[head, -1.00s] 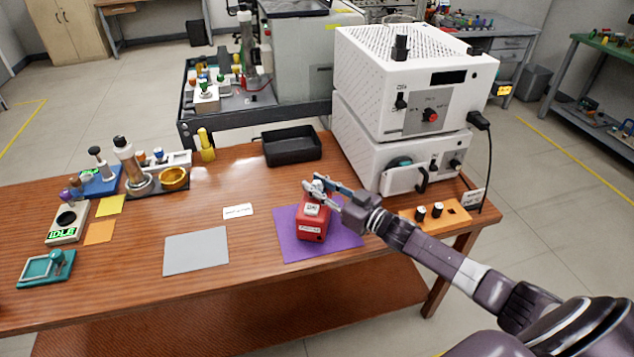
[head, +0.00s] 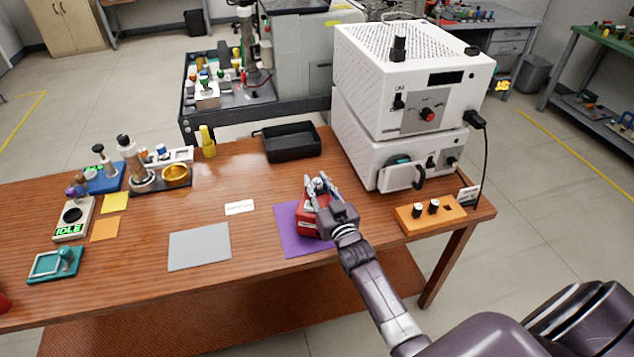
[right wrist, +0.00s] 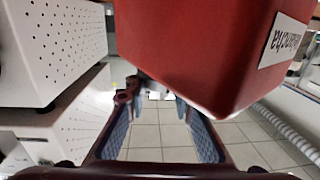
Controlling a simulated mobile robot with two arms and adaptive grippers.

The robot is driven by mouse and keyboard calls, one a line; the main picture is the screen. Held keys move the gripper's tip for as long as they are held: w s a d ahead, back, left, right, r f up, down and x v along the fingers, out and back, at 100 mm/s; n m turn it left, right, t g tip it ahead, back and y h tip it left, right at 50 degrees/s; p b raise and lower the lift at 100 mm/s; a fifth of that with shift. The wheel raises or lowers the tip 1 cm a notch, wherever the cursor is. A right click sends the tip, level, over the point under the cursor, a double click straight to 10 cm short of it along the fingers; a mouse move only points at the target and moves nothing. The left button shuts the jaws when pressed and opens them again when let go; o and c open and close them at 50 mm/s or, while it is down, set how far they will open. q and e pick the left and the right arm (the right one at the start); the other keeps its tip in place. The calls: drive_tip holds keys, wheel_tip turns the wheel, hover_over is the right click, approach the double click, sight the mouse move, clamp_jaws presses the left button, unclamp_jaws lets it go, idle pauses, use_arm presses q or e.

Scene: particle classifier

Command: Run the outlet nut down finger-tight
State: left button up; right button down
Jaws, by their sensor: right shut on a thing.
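A red block (head: 310,224) with a white label sits on the purple mat (head: 290,245). It fills the upper part of the right wrist view (right wrist: 200,45), where its label reads upside down. My right gripper (head: 319,187) is at the top of the block. Its fingers stand on either side of a small whitish-grey piece, which looks like the outlet nut and is mostly hidden. In the right wrist view the two fingers (right wrist: 155,110) reach forward below the block, and what lies between their tips is unclear. Whether the nut is seated cannot be told. My left gripper is out of view.
A white two-tier instrument (head: 400,110) stands right of the mat. In front of it is an orange holder (head: 415,224) with black-topped knobs. A black tray (head: 290,142) lies behind the mat. A grey mat (head: 198,247) to the left is bare.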

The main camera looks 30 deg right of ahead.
drive_tip(key=shift+w+r, duration=0.1)
drive_tip(key=shift+r, duration=0.1)
idle(0.4)
drive_tip(key=c, duration=1.6)
unclamp_jaws()
drive_tip(key=shift+f, duration=0.1)
drive_tip(key=shift+s, duration=0.25)
drive_tip(key=s+a, duration=0.2)
drive_tip(key=s, duration=0.9)
drive_tip(key=shift+s, duration=0.25)
